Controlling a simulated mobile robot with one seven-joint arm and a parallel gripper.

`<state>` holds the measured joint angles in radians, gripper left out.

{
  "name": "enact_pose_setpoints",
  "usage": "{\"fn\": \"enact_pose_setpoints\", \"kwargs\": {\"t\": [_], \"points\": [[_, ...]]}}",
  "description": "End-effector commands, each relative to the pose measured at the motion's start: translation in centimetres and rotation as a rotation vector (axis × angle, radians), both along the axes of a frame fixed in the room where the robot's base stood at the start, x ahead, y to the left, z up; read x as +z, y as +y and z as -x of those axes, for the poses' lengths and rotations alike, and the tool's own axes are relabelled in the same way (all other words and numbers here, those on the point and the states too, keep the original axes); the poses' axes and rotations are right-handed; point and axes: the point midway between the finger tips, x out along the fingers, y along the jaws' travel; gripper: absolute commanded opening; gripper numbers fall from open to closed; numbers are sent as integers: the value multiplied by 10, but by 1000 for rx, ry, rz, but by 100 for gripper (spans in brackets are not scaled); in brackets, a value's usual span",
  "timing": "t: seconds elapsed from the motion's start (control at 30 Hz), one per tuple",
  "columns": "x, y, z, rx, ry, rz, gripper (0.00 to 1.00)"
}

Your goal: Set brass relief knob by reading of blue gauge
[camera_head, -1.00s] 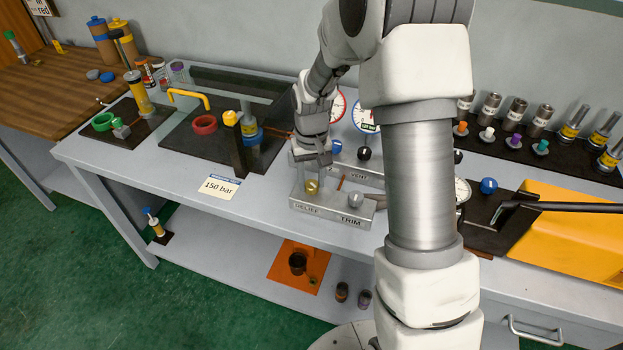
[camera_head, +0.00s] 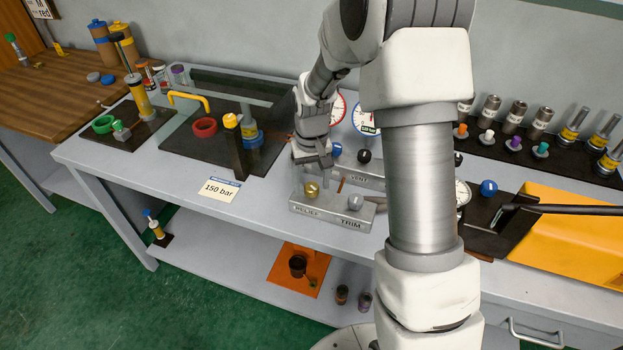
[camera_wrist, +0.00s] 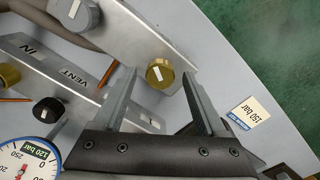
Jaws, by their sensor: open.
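The brass relief knob (camera_head: 311,190) sits on the front metal block marked RELIEF and TRIM. It also shows in the wrist view (camera_wrist: 160,72), with a white mark on its face. My gripper (camera_head: 322,174) is open and empty, just behind and above the knob. In the wrist view the knob appears between my two fingers (camera_wrist: 156,78), apart from both. The blue-rimmed gauge (camera_head: 366,119) stands behind, partly hidden by my arm. Its lower-left part in the wrist view (camera_wrist: 30,158) shows a dark label that appears to read 120 bar; the full needle position is unclear.
A grey trim knob (camera_head: 355,202) is on the same block. Blue (camera_head: 336,150) and black (camera_head: 364,156) knobs sit on the block behind, marked VENT. A "150 bar" card (camera_head: 219,189) lies left of the blocks. A red-rimmed gauge (camera_head: 339,107) stands beside the blue one.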

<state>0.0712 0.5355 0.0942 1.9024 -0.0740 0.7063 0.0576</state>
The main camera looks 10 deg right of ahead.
Motion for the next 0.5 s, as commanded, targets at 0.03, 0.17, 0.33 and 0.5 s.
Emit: {"fn": "enact_pose_setpoints", "kwargs": {"t": [0.03,0.17,0.33,0.5], "points": [[1,0,0,0,0,0,74],[12,0,-1,0,-3,0,74],[45,0,-1,0,-6,1,74],[88,0,-1,-1,-5,0,74]]}}
